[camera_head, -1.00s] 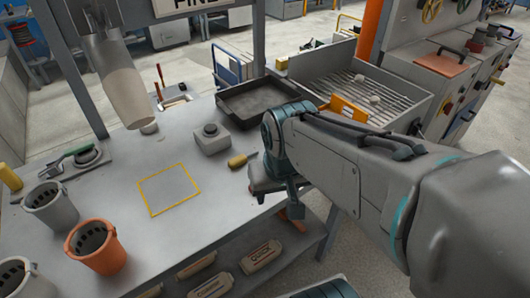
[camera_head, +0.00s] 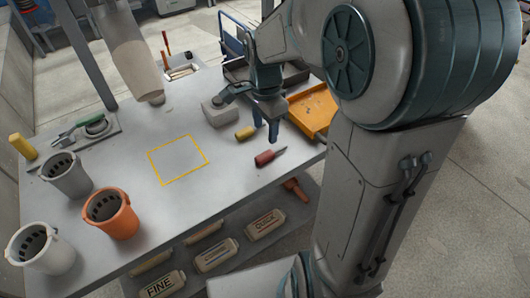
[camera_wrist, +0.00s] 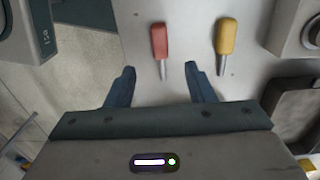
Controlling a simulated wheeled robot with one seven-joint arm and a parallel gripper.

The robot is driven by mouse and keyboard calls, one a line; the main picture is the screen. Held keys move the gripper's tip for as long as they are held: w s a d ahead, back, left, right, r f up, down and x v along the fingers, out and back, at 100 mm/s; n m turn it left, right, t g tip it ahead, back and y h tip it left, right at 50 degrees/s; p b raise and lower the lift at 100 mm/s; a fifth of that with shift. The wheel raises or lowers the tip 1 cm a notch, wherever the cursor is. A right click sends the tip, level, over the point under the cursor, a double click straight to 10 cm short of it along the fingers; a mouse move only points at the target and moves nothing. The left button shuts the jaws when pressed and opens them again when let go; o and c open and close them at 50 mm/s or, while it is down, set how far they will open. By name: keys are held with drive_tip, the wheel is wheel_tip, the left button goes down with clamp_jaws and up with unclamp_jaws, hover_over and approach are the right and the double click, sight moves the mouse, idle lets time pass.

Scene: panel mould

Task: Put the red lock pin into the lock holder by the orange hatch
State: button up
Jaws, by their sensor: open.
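The red lock pin (camera_head: 264,158), with a red handle and a thin grey shaft, lies on the grey bench near its right edge. In the wrist view the red pin (camera_wrist: 160,38) lies just beyond the gap between my fingertips, shaft toward me. My gripper (camera_head: 272,132) points down over the bench close to the pin. Its two blue fingers (camera_wrist: 159,72) are apart with nothing between them. The lock holder and the orange hatch are not in the current views.
A yellow-handled tool (camera_head: 245,133) lies close to the pin. A grey block (camera_head: 218,112) stands behind it. An orange tray (camera_head: 312,112) is at the right. Buckets, one of them orange (camera_head: 110,215), stand at the left. The yellow-outlined square (camera_head: 178,160) is empty.

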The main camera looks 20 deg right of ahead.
sight(267, 154)
drive_tip(key=f, duration=1)
drive_tip(key=shift+d+p, duration=0.2)
drive_tip(key=shift+p, duration=0.1)
clamp_jaws()
